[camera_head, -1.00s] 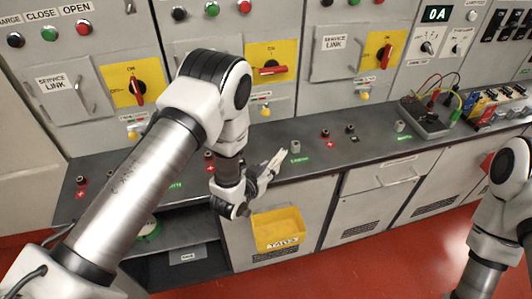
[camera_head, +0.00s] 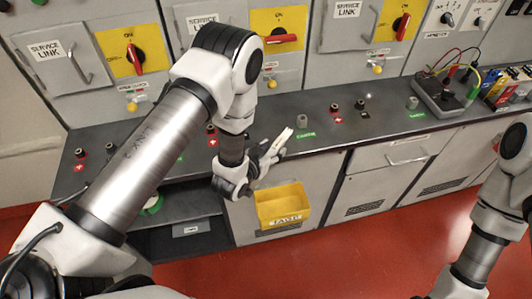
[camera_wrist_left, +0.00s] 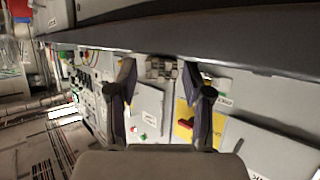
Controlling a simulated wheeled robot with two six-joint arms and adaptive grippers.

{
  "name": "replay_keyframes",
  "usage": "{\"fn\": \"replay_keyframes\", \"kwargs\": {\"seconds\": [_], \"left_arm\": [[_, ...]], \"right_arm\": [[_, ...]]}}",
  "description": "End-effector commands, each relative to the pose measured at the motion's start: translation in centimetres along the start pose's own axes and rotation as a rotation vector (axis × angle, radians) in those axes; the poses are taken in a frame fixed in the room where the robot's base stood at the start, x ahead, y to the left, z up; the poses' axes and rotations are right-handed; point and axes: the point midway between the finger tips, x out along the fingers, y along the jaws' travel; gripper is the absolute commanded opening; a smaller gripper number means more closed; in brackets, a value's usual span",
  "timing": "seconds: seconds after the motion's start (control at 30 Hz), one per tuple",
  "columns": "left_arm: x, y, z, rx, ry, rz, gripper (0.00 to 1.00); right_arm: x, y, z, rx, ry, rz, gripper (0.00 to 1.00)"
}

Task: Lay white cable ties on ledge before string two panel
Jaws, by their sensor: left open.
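The white cable ties (camera_head: 285,141) show as a thin pale bundle at the front edge of the dark ledge (camera_head: 345,132). My left gripper (camera_head: 267,160) is right beside their lower end, in front of the middle panel (camera_head: 225,62), and its jaws are open. Whether the ties rest fully on the ledge or still touch the fingers I cannot tell. In the left wrist view the two fingers (camera_wrist_left: 161,88) stand apart, with a small pale segmented thing (camera_wrist_left: 161,67) near the tips. My right gripper is out of view.
A yellow bin (camera_head: 282,205) hangs on the cabinet front below the left gripper. Terminals, including a grey one (camera_head: 302,121), stand along the ledge. A black tester with leads (camera_head: 447,97) is at the right. Red floor lies in front.

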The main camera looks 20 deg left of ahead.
Motion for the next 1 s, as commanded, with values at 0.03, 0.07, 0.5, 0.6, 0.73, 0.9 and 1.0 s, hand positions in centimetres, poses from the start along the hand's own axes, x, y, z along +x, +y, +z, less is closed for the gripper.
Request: {"fn": "replay_keyframes", "kwargs": {"seconds": [0.03,0.07,0.5,0.6,0.73,0.9,1.0], "left_arm": [[-0.6,0.0,0.2,0.0,-0.001,-0.001,0.5],[-1.1,0.0,0.2,0.0,-0.001,-0.001,0.5],[-10.8,0.0,0.2,-0.001,0.0,0.0,0.5],[-11.4,0.0,0.0,0.0,0.0,0.0,0.5],[-11.5,0.0,0.3,-0.002,-0.012,-0.001,0.5],[-13.0,-0.8,8.7,-0.048,-0.348,-0.038,0.5],[-16.8,-1.2,16.3,-0.107,-0.69,-0.077,0.5]], "right_arm": [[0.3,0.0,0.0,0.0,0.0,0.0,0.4],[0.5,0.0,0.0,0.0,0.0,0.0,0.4],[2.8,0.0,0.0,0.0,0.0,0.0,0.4],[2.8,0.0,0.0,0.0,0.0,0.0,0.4],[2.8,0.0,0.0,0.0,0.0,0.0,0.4],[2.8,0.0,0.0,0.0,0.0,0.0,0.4],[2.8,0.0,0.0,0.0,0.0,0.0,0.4]]}}
